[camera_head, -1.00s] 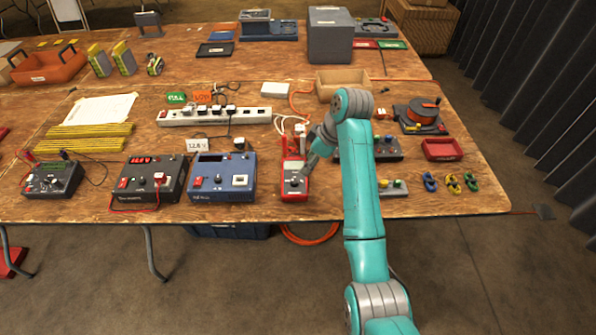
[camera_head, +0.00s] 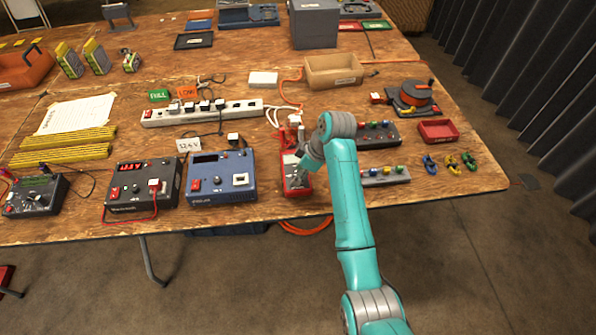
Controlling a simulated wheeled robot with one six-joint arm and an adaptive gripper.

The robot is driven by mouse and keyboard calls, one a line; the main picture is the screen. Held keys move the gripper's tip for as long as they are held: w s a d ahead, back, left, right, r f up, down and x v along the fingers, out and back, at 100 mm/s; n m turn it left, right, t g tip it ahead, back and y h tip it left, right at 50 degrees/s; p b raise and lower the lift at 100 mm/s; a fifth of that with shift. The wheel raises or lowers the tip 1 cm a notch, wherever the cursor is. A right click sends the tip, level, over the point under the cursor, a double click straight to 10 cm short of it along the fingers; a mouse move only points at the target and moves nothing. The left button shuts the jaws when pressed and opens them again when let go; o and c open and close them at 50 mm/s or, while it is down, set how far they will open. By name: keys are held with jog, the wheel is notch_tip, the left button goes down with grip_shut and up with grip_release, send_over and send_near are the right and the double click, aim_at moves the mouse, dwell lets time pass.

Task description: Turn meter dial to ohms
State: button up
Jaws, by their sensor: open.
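The red handheld meter (camera_head: 290,187) lies near the front edge of the table, right of the blue power supply box. My gripper (camera_head: 299,178) is over the meter's middle, pointing down from the upper right. Its jaws are open, though the fingers are small and hard to separate in this view. The gripper hides most of the meter's face, so the dial and its setting cannot be read. I cannot tell whether the fingers touch the dial.
A blue supply box (camera_head: 222,178) and a black one (camera_head: 143,185) stand left of the meter. A white power strip (camera_head: 202,113) lies behind. A grey-based terminal strip (camera_head: 386,177) and a red tray (camera_head: 438,131) are to the right. A black test box (camera_head: 35,195) sits far left.

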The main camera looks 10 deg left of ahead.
grip_shut()
